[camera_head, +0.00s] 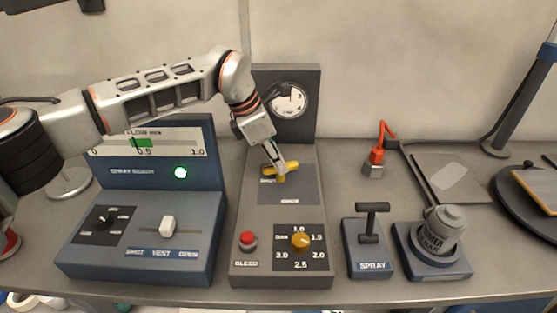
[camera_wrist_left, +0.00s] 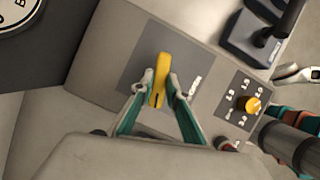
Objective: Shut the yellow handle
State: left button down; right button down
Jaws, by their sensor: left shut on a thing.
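The yellow handle (camera_head: 290,167) sits on a dark plate on the upper sloping face of the grey middle panel (camera_head: 233,235). In the head view it lies nearly crosswise, with a label partly hidden at its lower left. My left gripper (camera_head: 283,168) reaches down to it from above. In the left wrist view the fingers of my left gripper (camera_wrist_left: 160,92) are on either side of the yellow handle (camera_wrist_left: 160,72), shut on it. The handle's pivot is mostly hidden. My right gripper is in no view.
Below the handle are a red button (camera_head: 247,240) and a yellow dial knob (camera_head: 300,241). A round gauge (camera_head: 290,100) stands behind.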

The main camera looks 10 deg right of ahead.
pick_arm(q)
jog(key=shift+w+r+m+g, duration=0.15)
jog(key=shift+m+g, duration=0.45)
jog(key=shift+m, duration=0.9)
jog(key=c, duration=2)
grip_release()
jog(key=shift+o, duration=0.2)
jog(key=v, duration=1.1)
jog(key=shift+r, duration=0.4)
jog(key=shift+w+a, duration=0.1)
